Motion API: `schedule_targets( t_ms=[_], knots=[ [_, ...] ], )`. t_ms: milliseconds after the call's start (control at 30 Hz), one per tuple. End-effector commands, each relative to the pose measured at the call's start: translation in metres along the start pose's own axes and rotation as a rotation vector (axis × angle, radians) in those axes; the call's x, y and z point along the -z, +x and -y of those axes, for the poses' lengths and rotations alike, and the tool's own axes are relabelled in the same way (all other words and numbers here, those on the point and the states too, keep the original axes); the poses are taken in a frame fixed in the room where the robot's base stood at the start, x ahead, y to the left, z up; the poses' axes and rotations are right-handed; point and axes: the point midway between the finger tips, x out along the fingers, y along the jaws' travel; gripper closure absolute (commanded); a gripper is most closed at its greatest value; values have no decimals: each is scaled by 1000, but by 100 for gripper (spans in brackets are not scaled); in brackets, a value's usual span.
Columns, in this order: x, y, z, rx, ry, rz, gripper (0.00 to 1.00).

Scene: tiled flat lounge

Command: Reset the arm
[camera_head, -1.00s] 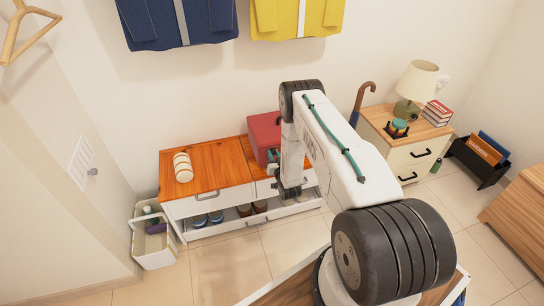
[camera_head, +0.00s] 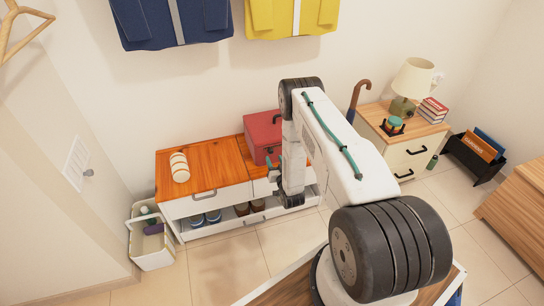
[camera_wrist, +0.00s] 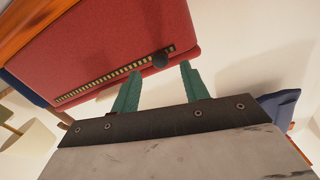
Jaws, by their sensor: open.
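My arm reaches out over the room from the bottom of the head view, with its elbow bent and the forearm hanging down. My gripper (camera_wrist: 160,88) shows two green fingers spread apart with nothing between them in the wrist view. In the head view the gripper is small and partly hidden by my wrist, in front of the red box. The red box (camera_head: 260,136) sits on the right part of the wooden-topped shoe cabinet (camera_head: 212,172). The box (camera_wrist: 100,50) fills much of the wrist view, close beyond the fingertips; I cannot tell whether they touch it.
A striped white roll (camera_head: 180,167) lies on the cabinet, and shoes stand on its lower shelf. A white bin (camera_head: 152,250) is at the left. A nightstand (camera_head: 408,154) with a lamp (camera_head: 412,82) and books stands at the right. Tiled floor (camera_head: 225,268) is open in front.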

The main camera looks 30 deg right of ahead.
Motion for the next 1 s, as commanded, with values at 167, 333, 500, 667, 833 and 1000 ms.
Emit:
schedule_targets(
  t_ms=[167,333,500,667,833,1000],
  knots=[
    [0,-22,0,-1,0,0,55],
    [0,-27,0,-1,0,-1,55],
    [0,-27,0,-1,0,-1,55],
    [0,-27,0,-1,0,-1,55],
    [-3,-27,-1,-4,-4,16,55],
    [-45,-36,-8,-42,-19,223,55]
  ],
)
